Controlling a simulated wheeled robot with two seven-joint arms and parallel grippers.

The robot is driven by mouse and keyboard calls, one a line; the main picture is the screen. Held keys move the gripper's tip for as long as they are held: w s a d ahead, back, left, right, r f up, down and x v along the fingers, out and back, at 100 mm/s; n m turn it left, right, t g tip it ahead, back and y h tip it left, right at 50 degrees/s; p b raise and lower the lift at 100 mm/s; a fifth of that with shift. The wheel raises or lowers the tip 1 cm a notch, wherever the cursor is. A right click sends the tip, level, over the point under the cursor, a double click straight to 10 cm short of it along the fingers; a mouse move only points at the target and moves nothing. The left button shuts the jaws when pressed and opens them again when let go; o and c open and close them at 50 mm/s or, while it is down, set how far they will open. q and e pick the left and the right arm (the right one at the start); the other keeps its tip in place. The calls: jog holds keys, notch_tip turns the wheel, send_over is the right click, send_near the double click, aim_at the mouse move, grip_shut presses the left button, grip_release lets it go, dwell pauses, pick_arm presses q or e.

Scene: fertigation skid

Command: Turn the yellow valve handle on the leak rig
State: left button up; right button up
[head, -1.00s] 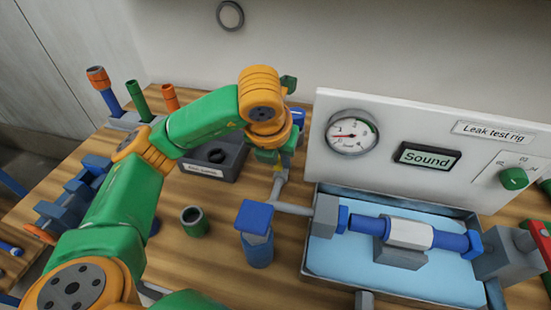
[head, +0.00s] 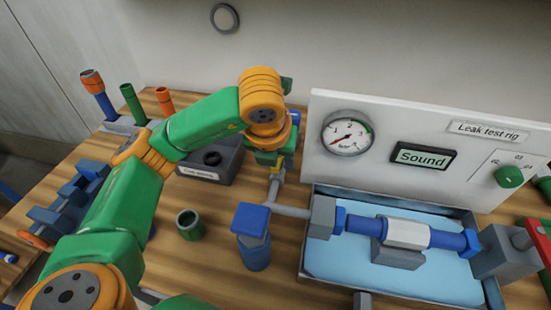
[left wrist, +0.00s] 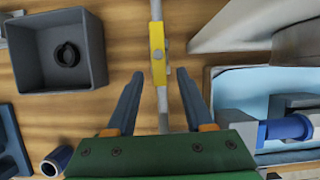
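The yellow valve handle (left wrist: 157,52) lies in line with the grey pipe (left wrist: 162,105) in the left wrist view. My left gripper (left wrist: 160,73) is open, with one blue finger on each side of the pipe and the handle's near end between or just beyond the tips. No finger visibly touches the handle. In the head view the yellow handle (head: 278,175) shows only partly below my left wrist, which hides the rest. The leak test rig (head: 375,185) has a pressure gauge (head: 347,134) and a display reading "Sound" (head: 422,157). My right gripper is not in view.
A grey box (left wrist: 97,55) stands left of the pipe. A blue-capped post (head: 252,235) and a green cup (head: 190,224) stand nearer. The rig's blue-lined tray (head: 330,262) holds a blue and white pipe piece (head: 408,233). Bare wood lies around the cup.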

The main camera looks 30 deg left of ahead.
pick_arm(q)
jog(key=p+v, duration=0.1)
jog(key=v, duration=0.6)
jog(key=shift+p, duration=0.35)
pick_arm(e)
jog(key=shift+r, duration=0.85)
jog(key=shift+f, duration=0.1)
